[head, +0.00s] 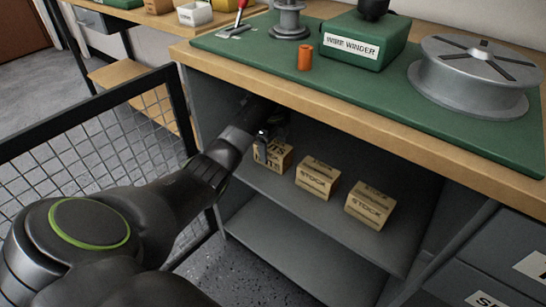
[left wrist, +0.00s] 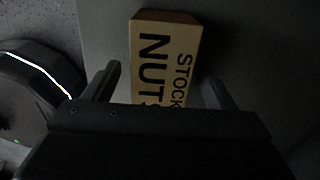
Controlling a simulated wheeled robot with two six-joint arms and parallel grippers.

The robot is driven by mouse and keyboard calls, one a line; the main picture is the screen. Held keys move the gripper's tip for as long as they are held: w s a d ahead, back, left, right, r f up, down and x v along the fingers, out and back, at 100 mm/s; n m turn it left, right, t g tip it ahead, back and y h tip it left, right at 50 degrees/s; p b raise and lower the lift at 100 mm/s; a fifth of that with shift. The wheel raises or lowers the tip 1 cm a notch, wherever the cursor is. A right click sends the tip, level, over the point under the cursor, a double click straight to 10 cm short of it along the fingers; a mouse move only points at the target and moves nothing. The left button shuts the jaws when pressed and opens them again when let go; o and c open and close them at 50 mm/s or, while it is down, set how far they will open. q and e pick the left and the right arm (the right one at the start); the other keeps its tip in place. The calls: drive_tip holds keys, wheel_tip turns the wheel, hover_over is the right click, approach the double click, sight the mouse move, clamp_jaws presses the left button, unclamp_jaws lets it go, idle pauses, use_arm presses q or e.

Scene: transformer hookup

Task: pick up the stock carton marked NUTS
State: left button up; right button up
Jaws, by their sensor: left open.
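The carton marked STOCK NUTS (head: 275,154) is a small tan box on the shelf under the workbench, leftmost of three cartons in the head view. My left gripper (head: 264,137) reaches in from the left and is at this carton, covering part of it. In the left wrist view the NUTS carton (left wrist: 165,55) shows its lettered face between the two fingers of my left gripper (left wrist: 165,85). The fingers are apart, with a visible gap to the carton on the left side. The lower part of the carton is hidden behind the gripper body. My right gripper is not in view.
Two more STOCK cartons, a middle one (head: 317,178) and a right one (head: 369,205), stand on the same grey shelf (head: 300,212). The bench top (head: 330,115) overhangs them. A black mesh panel (head: 100,145) stands left of the opening.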

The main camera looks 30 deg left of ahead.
use_arm(q)
wheel_tip(320, 180, down, 3)
drive_tip(key=shift+r+b, duration=0.1)
drive_tip(key=shift+b, duration=0.2)
drive_tip(key=c, duration=1.3)
drive_tip(key=shift+r, duration=0.1)
drive_tip(key=shift+c, duration=0.9)
